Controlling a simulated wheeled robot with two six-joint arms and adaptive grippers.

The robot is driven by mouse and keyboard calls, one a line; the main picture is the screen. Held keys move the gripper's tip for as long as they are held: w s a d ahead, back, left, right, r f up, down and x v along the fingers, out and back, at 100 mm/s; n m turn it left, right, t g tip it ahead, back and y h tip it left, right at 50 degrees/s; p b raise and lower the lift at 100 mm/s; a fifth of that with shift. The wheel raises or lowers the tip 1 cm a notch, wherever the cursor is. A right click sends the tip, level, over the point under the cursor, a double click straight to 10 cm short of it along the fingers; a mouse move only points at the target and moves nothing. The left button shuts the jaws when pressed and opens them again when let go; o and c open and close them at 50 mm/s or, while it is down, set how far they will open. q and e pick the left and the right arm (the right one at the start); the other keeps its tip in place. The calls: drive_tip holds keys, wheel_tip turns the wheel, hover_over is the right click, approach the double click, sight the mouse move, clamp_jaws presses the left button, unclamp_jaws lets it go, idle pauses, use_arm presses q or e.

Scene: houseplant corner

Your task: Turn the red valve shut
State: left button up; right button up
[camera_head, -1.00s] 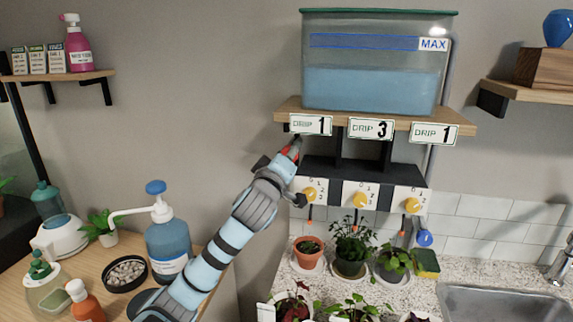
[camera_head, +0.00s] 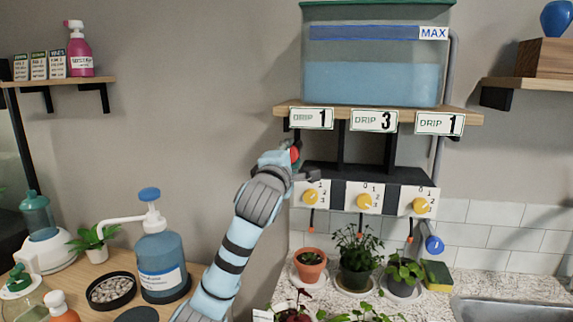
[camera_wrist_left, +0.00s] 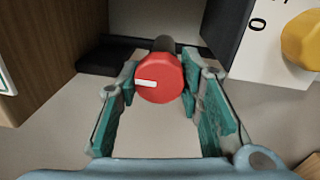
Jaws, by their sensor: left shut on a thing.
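The red valve (camera_head: 295,154) is a round red knob below the left end of the wooden tank shelf, to the left of the dial boxes. In the left wrist view the knob (camera_wrist_left: 160,88) faces me, with a white mark lying level and reaching to its left edge. My left gripper (camera_head: 293,158) is at the knob. In the left wrist view its teal finger pads (camera_wrist_left: 158,85) are on both sides of the knob, shut on it. A dark stem shows behind the knob. My right gripper is in neither view.
A water tank (camera_head: 373,75) stands on the shelf (camera_head: 282,107) above. Dial boxes with yellow knobs (camera_head: 364,201) are close to the right. Potted plants (camera_head: 355,275) stand on the counter below. A blue pump bottle (camera_head: 160,262) stands at lower left.

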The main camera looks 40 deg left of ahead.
use_arm(q)
drive_tip(key=shift+r+n, duration=0.15)
drive_tip(key=shift+n, duration=0.15)
drive_tip(key=o, duration=1.2)
drive_tip(key=shift+w+d, duration=0.1)
drive_tip(key=shift+w, duration=0.05)
drive_tip(key=shift+c, duration=0.2)
drive_tip(key=v, duration=1.2)
